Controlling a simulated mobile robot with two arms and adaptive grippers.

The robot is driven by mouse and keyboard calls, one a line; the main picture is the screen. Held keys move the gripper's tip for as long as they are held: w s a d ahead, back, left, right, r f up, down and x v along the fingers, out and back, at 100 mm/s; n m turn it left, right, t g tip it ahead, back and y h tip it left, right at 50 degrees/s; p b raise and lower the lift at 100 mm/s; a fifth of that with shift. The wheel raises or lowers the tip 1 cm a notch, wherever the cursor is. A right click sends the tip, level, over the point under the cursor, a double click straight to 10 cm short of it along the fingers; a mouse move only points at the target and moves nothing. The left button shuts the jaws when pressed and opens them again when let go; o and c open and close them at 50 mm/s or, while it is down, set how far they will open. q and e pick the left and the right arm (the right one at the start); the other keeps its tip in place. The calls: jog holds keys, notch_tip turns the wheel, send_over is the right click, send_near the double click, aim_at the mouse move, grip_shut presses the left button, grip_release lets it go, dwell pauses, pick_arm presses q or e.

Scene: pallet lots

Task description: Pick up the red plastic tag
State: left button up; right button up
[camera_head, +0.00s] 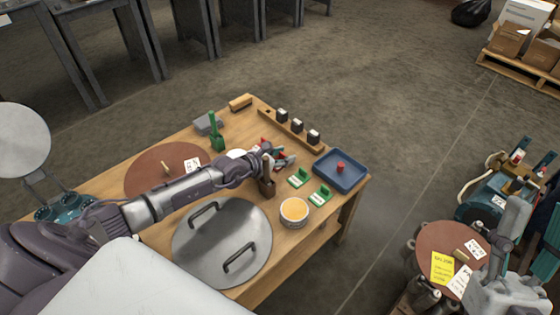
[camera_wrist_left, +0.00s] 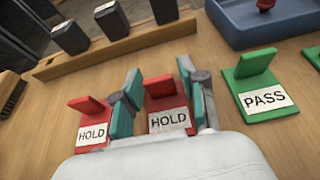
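Two red plastic tags with white HOLD labels stand on the wooden table in the left wrist view: one between my fingers (camera_wrist_left: 168,117) and one to its left (camera_wrist_left: 90,122). My left gripper (camera_wrist_left: 160,95) is open, with one teal-padded finger on each side of the nearer-centre red tag. I cannot tell whether a pad touches it. In the head view my left gripper (camera_head: 277,160) is low over the table and partly hides the red tags (camera_head: 284,161).
Green PASS tags (camera_wrist_left: 263,85) stand to the right of the red ones. Behind are a blue tray (camera_head: 342,172) holding a small red-topped object and a wooden rack (camera_head: 290,128) with black blocks. A round metal lid (camera_head: 222,240) and a tub (camera_head: 294,212) lie nearer.

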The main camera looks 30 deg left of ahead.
pick_arm(q)
jog(key=c, duration=0.6)
